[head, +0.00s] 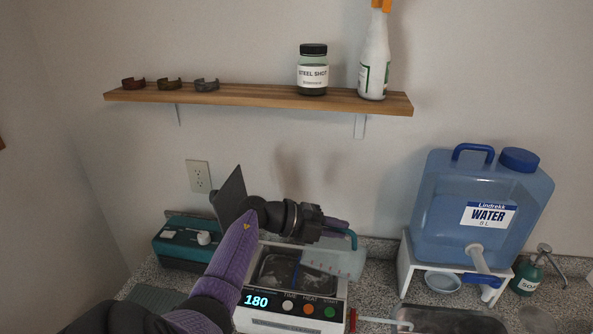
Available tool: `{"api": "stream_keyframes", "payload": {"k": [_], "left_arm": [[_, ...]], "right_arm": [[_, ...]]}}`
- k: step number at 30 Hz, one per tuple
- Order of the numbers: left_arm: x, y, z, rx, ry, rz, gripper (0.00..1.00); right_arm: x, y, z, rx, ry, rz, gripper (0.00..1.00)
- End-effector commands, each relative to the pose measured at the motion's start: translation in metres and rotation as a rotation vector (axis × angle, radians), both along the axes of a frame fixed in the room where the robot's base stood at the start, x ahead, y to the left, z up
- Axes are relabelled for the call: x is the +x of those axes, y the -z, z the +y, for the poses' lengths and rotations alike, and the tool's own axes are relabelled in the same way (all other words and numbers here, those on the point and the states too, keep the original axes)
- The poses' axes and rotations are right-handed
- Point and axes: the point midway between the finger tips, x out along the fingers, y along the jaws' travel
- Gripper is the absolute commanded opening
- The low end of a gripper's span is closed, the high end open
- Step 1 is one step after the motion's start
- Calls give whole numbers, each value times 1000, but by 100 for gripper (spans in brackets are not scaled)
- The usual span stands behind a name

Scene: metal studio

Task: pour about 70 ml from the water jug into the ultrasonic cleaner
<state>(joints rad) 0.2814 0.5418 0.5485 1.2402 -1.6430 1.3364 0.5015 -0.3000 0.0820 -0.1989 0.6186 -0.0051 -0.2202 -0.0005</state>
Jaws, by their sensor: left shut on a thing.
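My left gripper (338,227) is shut on a small clear jug (345,262) with a teal rim and red marks on its side. The jug is tilted, its left end over the open tank of the ultrasonic cleaner (292,325). The cleaner is white, with a dark tank, a display reading 180 and several knobs or buttons. A thin blue streak shows below the jug's left end; I cannot tell whether it is water. The gripper hides part of the jug, and the water level is unclear. My right gripper is out of view.
A blue water container (440,200) stands on a white stand (405,262) at right, a small bowl (443,283) under it. A soap bottle (527,277) is beside it. A teal machine (182,245) stands at left. A wooden shelf (250,97) hangs above.

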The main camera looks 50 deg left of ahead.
Motion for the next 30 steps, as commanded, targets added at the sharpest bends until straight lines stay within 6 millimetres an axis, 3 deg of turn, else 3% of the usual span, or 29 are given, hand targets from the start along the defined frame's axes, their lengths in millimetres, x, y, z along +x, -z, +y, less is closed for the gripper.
{"api": "stream_keyframes", "payload": {"k": [14, 16, 19, 25, 30], "left_arm": [[1, -10, 0, -29, -1, -18, 0], [3, 1, -4, -6, 1, -5, 0], [25, 1, -41, 163, 3, 86, 0], [29, 8, -46, 256, -4, 146, 0], [37, -13, -59, 386, -2, 220, 0]], "right_arm": [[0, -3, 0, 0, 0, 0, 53], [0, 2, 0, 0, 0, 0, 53], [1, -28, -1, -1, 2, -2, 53], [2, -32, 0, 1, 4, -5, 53], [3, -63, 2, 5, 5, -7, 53]]}}
